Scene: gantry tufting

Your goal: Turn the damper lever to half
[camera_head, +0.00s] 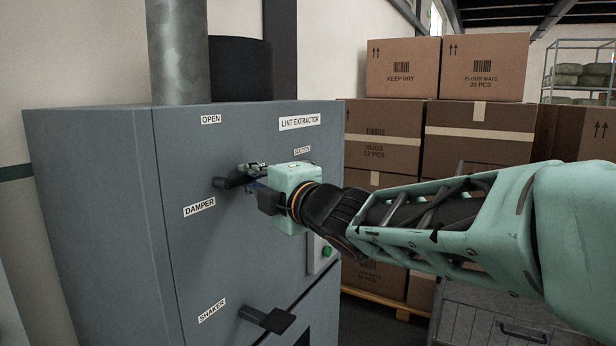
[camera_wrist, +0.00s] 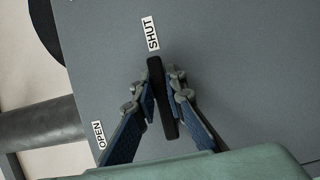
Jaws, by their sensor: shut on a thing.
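The damper lever is a black bar. In the wrist view the lever (camera_wrist: 161,110) lies between the two fingers of my gripper (camera_wrist: 156,84), with its upper end close to the SHUT label (camera_wrist: 150,33). The OPEN label (camera_wrist: 99,143) is at the lower left there. In the head view the lever's dark end (camera_head: 228,183) sticks out to the left of my gripper (camera_head: 254,174), above the DAMPER label (camera_head: 199,207). My gripper is shut on the lever. The lever's pivot is hidden.
The grey lint extractor cabinet (camera_head: 95,200) also bears an OPEN label (camera_head: 211,119) near its top and a black shaker lever (camera_head: 268,319) lower down. Stacked cartons (camera_head: 480,130) stand behind my arm.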

